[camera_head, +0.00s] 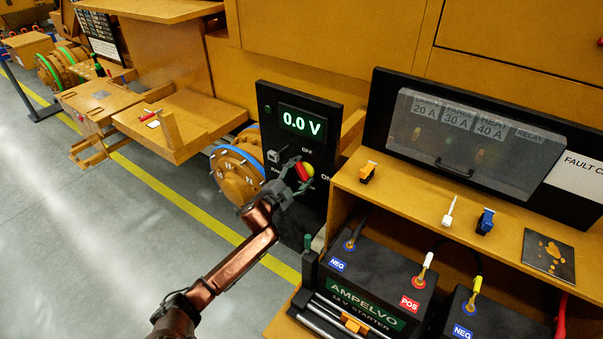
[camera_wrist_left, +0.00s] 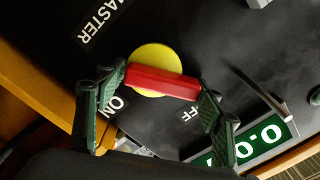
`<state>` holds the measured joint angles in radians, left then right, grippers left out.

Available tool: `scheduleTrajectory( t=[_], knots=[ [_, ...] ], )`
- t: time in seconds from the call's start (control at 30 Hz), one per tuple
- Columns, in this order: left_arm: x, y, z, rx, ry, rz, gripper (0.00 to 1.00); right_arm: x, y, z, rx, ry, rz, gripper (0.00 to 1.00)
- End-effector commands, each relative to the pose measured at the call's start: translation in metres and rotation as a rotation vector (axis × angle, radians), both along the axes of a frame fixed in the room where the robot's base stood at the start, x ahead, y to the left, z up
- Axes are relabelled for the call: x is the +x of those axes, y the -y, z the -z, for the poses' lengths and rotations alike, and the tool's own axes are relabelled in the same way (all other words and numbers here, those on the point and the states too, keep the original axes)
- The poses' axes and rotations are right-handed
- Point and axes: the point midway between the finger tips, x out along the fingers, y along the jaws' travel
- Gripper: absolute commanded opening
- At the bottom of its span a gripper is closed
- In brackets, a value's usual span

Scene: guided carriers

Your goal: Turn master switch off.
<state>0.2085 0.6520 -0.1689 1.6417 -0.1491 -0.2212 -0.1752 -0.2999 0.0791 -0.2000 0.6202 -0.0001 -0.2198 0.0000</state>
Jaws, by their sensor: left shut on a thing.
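The master switch has a red handle (camera_head: 302,172) on a yellow disc (camera_head: 309,169), set on the black panel (camera_head: 275,107) in the head view. It also shows in the left wrist view as a red bar (camera_wrist_left: 160,83) across the yellow disc (camera_wrist_left: 153,55). Labels MASTER, ON and OFF are around it. My left gripper (camera_head: 297,174) is at the switch. In the left wrist view its two fingers (camera_wrist_left: 158,95) are at opposite ends of the red handle, shut on it. The display (camera_head: 302,123) reads 0.0 V. My right gripper is not in view.
A wooden bench at the right holds black batteries (camera_head: 370,277), small clips and a clear-lidded fuse box (camera_head: 470,140). A round flanged part with a blue ring (camera_head: 236,172) is left of the panel. Grey floor (camera_head: 70,230) is clear at the left.

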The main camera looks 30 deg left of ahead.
Motion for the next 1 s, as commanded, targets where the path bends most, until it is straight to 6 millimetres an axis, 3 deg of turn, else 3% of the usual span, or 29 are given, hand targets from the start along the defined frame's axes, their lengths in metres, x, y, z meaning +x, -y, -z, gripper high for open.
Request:
scheduleTrajectory(
  t=[0.5, 1.0],
  knots=[
    [0.001, 0.003, -0.009, 0.435, 0.047, -0.003, 0.38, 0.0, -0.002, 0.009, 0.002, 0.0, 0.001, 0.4],
    [0.001, 0.006, -0.01, 0.59, 0.061, -0.004, 0.38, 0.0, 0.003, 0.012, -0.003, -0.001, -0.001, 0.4]
  ],
)
